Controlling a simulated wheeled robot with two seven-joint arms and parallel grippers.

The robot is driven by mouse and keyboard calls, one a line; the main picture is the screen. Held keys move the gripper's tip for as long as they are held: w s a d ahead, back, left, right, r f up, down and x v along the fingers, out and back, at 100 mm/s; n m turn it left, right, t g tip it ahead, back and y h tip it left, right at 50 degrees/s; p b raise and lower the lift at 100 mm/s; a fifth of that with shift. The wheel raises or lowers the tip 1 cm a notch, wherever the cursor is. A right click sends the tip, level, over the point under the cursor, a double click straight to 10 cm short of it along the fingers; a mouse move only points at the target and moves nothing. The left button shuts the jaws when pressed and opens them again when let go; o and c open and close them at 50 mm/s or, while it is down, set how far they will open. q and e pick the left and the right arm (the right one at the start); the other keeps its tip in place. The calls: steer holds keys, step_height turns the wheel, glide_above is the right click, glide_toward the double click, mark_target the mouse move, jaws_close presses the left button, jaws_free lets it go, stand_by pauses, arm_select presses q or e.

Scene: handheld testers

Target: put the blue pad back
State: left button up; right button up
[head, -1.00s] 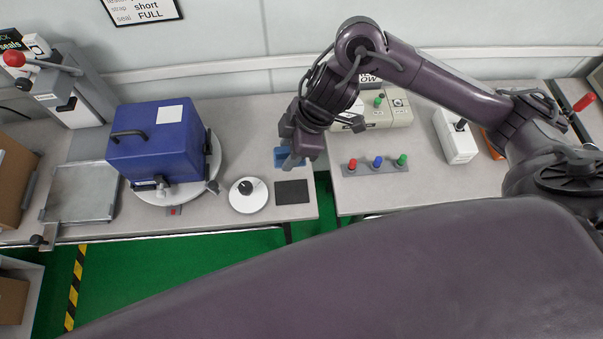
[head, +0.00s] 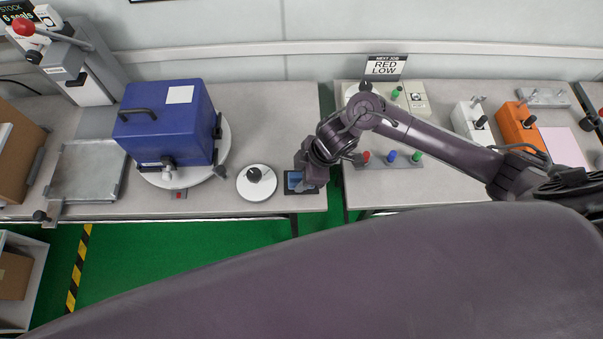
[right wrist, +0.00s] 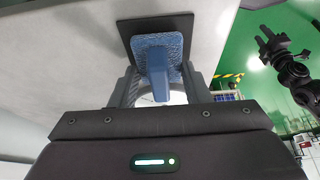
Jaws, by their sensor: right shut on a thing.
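The blue pad (head: 293,179) is in my right gripper (head: 306,184), over the dark square mat (head: 289,192) near the table's front edge. In the right wrist view the pad (right wrist: 158,50) shows its textured face and blue grip, with the fingers of my right gripper (right wrist: 155,90) shut on the grip. The dark mat (right wrist: 128,30) lies behind the pad and sticks out around part of it. I cannot tell whether the pad touches the mat. My left gripper (right wrist: 272,45) seems to show small and dark at the right of the right wrist view; its jaws are unclear.
A white disc with a black knob (head: 256,182) stands just left of the mat. A blue box (head: 165,125) sits on a round plate further left. Right of a gap between tables is a strip with red, blue and green buttons (head: 391,157).

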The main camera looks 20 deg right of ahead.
steer(key=shift+f, duration=0.2)
steer(key=o, duration=1)
steer(key=shift+r, duration=0.1)
steer(key=shift+r, duration=0.25)
steer(key=v, duration=1.1)
steer(key=shift+d+r+p, duration=0.15)
steer(key=shift+r+p, duration=0.2)
steer(key=shift+p, duration=0.05)
steer(key=shift+s+f, duration=0.1)
steer(key=shift+s, duration=0.05)
